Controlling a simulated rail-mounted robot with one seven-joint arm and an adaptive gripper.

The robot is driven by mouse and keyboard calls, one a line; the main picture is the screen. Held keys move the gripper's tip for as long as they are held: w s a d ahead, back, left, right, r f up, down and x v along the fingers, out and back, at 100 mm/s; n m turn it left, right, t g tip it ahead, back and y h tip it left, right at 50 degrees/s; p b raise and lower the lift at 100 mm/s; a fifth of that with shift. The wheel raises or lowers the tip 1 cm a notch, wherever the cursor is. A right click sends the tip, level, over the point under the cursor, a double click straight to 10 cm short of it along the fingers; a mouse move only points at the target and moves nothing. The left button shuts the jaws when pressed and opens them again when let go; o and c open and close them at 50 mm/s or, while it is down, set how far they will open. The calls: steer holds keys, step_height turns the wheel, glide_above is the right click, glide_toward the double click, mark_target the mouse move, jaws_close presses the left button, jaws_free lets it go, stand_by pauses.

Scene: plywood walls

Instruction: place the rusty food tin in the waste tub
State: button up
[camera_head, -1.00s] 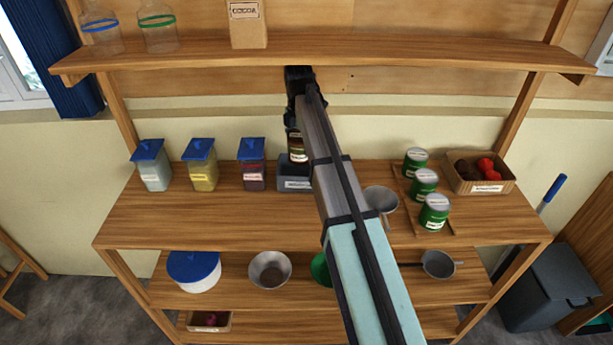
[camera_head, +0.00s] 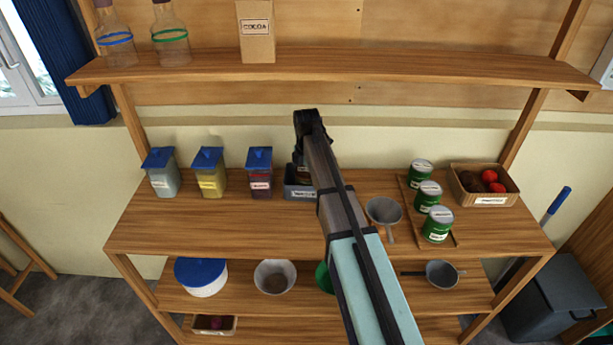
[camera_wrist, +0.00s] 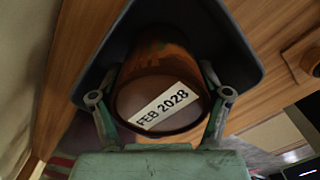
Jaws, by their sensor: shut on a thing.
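The rusty food tin (camera_wrist: 158,100) is between the two fingers of my gripper (camera_wrist: 160,97) in the wrist view. My gripper is shut on it. Its near end shows a "FEB 2028" label, and its side is brown-orange. The grey waste tub (camera_wrist: 245,62) surrounds the tin's far end in that view, so the tin is over the tub or partly inside; I cannot tell how deep. In the head view the tub (camera_head: 293,191) stands on the shelf's middle, partly hidden by my arm, and the tin is mostly hidden.
Blue-lidded jars (camera_head: 209,174) stand left of the tub. The upper shelf (camera_head: 340,68) overhangs behind. The shelf's front left is clear.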

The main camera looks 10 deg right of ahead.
steer(key=shift+f, duration=0.15)
steer(key=o, duration=1.6)
steer(key=shift+c, duration=0.2)
steer(key=shift+r, duration=0.2)
step_height(320, 180, up, 12)
steer(key=b, duration=0.3)
steer(key=shift+f, duration=0.15)
